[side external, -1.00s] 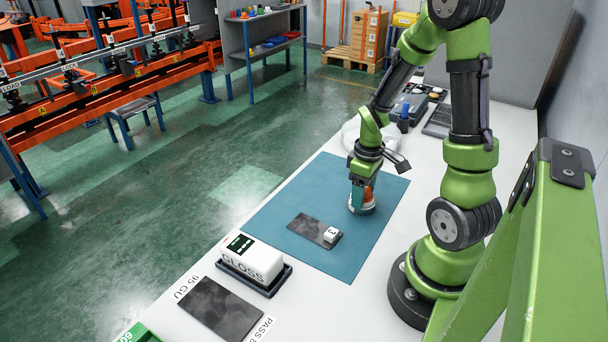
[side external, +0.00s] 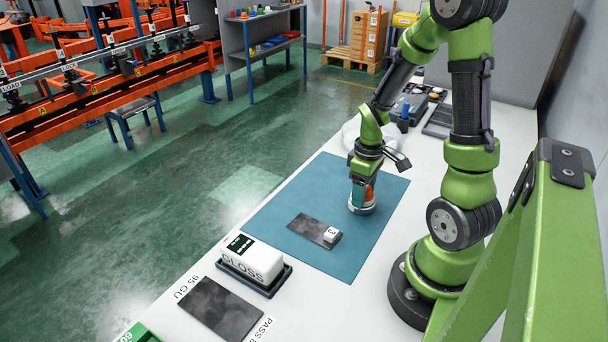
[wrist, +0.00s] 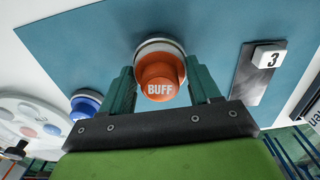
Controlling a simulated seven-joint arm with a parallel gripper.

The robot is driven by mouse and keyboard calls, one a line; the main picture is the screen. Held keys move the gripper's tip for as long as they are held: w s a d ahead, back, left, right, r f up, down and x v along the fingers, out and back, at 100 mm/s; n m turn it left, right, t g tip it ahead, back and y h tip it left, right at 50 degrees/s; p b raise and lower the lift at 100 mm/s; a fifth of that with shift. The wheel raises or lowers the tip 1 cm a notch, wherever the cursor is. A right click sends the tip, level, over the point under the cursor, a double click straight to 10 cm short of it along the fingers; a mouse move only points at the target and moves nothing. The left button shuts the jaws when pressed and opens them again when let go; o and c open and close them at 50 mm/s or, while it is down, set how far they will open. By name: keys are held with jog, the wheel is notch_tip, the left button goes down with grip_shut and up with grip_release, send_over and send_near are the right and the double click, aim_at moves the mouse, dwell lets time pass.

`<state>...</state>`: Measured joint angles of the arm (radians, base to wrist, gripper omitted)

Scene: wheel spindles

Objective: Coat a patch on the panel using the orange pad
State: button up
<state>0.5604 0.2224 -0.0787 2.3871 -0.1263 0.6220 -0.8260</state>
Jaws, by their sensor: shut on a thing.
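My gripper (wrist: 160,92) is shut on the orange pad (wrist: 160,72), with a finger on either side of its orange knob marked BUFF. In the side view the orange pad (side external: 366,194) is upright at or just above the blue mat (side external: 377,237); I cannot tell if its white base touches the mat. My gripper (side external: 359,190) points down there and partly hides the pad. The dark panel (side external: 307,228) lies flat on the mat, left of and nearer than the pad, with a white block marked 3 (side external: 332,235) at its right end. The panel (wrist: 245,84) also shows right of the pad in the wrist view.
A white GLOSS meter (side external: 255,262) stands in a dark tray in front of the mat. Another dark plate (side external: 220,308) lies by the 95 GU label. A blue-knobbed pad (wrist: 86,103) and a round white tray (wrist: 30,125) are left in the wrist view. The mat around the panel is mostly clear.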

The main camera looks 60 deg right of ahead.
jog(key=shift+r, duration=3.25)
